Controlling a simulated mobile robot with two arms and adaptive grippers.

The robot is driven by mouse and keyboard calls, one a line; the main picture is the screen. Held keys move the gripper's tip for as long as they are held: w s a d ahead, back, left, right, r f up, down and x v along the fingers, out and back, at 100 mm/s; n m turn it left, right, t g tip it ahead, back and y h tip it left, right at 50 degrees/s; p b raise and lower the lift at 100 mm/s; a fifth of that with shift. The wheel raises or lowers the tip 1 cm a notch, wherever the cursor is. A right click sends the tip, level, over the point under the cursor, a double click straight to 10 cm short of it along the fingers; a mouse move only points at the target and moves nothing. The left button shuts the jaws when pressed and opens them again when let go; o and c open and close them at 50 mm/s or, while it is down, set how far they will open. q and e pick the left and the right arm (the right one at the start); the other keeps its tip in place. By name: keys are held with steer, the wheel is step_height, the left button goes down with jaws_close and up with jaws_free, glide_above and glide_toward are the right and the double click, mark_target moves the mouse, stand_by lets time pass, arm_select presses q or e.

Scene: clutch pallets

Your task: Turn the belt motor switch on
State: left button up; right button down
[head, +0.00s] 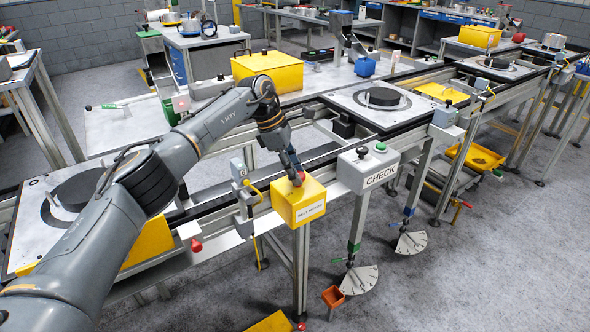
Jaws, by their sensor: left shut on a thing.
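The belt motor switch is a yellow box (300,204) with a white label on its front, fixed at the near side of the conveyor. I cannot tell from this view which way the switch is turned. My right gripper is not in view.
A grey CHECK box (370,167) with black and green buttons stands just right of the yellow box. A pallet (345,95) with a dark disc sits on the conveyor behind. A yellow bin (268,68) stands on the bench further back.

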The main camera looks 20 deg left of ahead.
arm_select(q)
steer(key=shift+m, duration=0.6)
steer(key=o, duration=1.1)
steer(key=shift+g, duration=0.3)
steer(key=v, duration=1.2)
